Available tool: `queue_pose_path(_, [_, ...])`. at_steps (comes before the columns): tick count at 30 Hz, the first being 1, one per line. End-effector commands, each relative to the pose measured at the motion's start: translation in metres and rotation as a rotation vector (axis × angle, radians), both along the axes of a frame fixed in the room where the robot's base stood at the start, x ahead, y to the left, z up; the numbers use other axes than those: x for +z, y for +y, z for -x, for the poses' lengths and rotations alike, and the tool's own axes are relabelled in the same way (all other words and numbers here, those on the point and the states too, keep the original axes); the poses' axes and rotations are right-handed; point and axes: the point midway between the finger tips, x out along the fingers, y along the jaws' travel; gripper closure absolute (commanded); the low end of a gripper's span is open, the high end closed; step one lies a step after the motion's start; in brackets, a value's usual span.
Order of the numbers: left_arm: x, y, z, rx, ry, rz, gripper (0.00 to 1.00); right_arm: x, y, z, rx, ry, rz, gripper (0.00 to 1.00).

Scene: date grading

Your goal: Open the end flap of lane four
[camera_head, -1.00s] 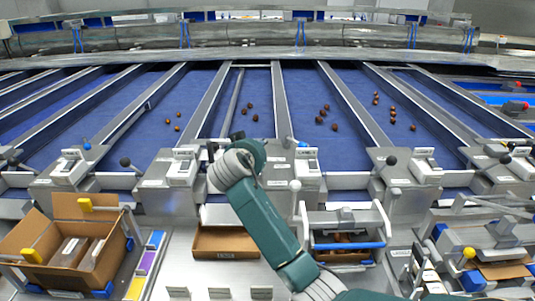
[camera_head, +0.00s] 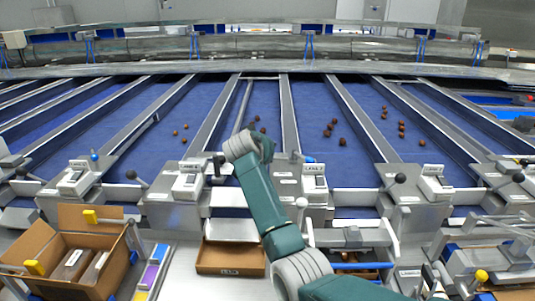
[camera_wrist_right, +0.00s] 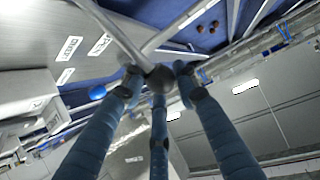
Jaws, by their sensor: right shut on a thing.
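The lane in front of my right arm has a blue belt (camera_head: 262,104) with a few dates on it. A grey lane-end housing (camera_head: 186,187) with a small labelled box stands at its near end; the lane number is too small to read surely. In the right wrist view, my right gripper (camera_wrist_right: 158,75) has its blue fingers closed around the black ball knob (camera_wrist_right: 160,79) of a metal lever (camera_wrist_right: 118,35). In the head view, my right gripper (camera_head: 217,165) is beside the housing, partly hidden by my wrist. A pale metal panel (camera_head: 232,230) lies below the lane's end. My left gripper is not in view.
Similar housings with black-knobbed levers stand on both sides, one knob (camera_head: 131,174) at left and another (camera_head: 399,177) at right. An open carton (camera_head: 77,250) with packs stands at left.

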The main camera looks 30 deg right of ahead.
Motion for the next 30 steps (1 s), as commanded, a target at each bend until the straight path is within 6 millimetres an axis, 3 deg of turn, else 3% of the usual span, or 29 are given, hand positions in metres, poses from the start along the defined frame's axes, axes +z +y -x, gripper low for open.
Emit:
queue_pose_path(3, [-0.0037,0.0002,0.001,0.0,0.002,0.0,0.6,-0.0085,0.0043,-0.0026,0.007,0.003,-0.01,1.0])
queue_pose_path(20, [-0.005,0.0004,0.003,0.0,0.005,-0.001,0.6,-0.0152,0.0054,-0.0026,0.008,0.014,-0.012,1.0])
queue_pose_path(21, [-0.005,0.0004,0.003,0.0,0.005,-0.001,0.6,-0.0156,0.0055,-0.0026,0.008,0.015,-0.013,0.67])
queue_pose_path(23, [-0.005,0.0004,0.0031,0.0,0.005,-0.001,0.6,-0.016,0.0056,-0.0025,0.009,0.015,-0.012,0.56])
queue_pose_path(30, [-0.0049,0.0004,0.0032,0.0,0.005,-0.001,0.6,-0.0144,0.0056,-0.0028,0.009,0.013,-0.012,0.56])
